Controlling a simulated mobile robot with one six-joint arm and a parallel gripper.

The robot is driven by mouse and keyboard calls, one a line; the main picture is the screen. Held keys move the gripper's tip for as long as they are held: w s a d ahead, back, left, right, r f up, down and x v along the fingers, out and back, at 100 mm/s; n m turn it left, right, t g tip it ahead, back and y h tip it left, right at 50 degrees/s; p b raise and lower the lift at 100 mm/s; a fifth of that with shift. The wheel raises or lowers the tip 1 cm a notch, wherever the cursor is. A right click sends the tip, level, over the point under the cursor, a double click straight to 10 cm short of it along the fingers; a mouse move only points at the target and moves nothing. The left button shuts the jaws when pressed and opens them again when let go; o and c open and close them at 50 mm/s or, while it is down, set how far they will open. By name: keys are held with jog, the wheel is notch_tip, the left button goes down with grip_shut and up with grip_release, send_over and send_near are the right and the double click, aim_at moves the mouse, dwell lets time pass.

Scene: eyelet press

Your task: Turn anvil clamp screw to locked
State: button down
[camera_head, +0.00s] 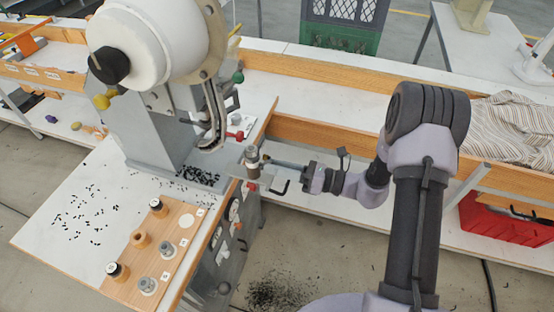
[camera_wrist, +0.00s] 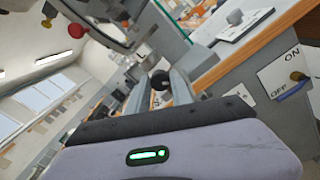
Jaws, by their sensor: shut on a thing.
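The eyelet press (camera_head: 165,110) stands on the white bench at the left, with its grey anvil post (camera_head: 252,158) at the right edge of its base. My gripper (camera_head: 268,175) reaches in from the right beside this post. In the wrist view, my gripper (camera_wrist: 160,88) has its two grey fingers on either side of a dark round knob (camera_wrist: 160,79), which I take to be the anvil clamp screw. The gripper is shut on it. In the head view the fingers largely hide the knob. I cannot read any locked mark or the screw's angle.
A wooden tray (camera_head: 122,290) with dies and knobs lies at the bench front. Black bits litter the bench and floor. A switch plate marked ON and OFF (camera_wrist: 290,72) shows at the wrist view's right. A red crate (camera_head: 505,222) and striped cloth (camera_head: 515,130) are at right.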

jog(key=shift+s+f+m+t+h+p, duration=0.15)
jog(key=shift+m+p, duration=2.65)
jog(key=shift+m, duration=4.25)
jog(key=shift+w+m+t+h+p, duration=0.2)
jog(key=shift+m+p, duration=2.55)
jog(key=shift+m, duration=4.6)
jog(key=c, duration=1.1)
grip_release()
